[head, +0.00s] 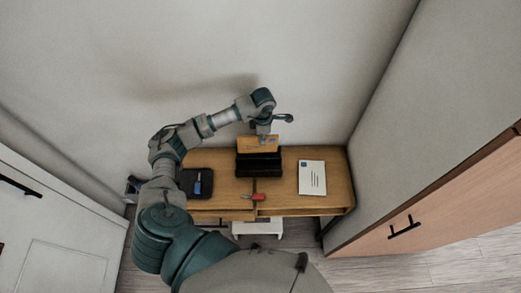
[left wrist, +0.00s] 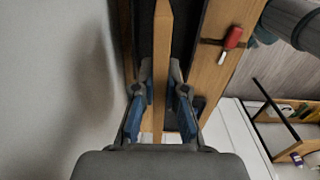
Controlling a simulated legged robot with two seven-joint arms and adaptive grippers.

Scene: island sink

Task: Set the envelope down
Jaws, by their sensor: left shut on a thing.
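A tan envelope (head: 246,143) stands upright at the black letter holder (head: 259,165) on the wooden desk. My left gripper (head: 263,138) is shut on its upper part. In the left wrist view the envelope (left wrist: 162,50) shows edge-on as a tan strip between the blue-padded fingers (left wrist: 161,98), with dark holder parts on both sides. The envelope's lower part is hidden by the holder, so I cannot tell whether it rests on the bottom. My right gripper is not in view.
A white letter (head: 312,178) lies on the desk (head: 285,190) right of the holder. A black tray (head: 195,182) with a blue item lies left. A red-handled tool (head: 255,197) lies near the front edge. A wall stands close behind.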

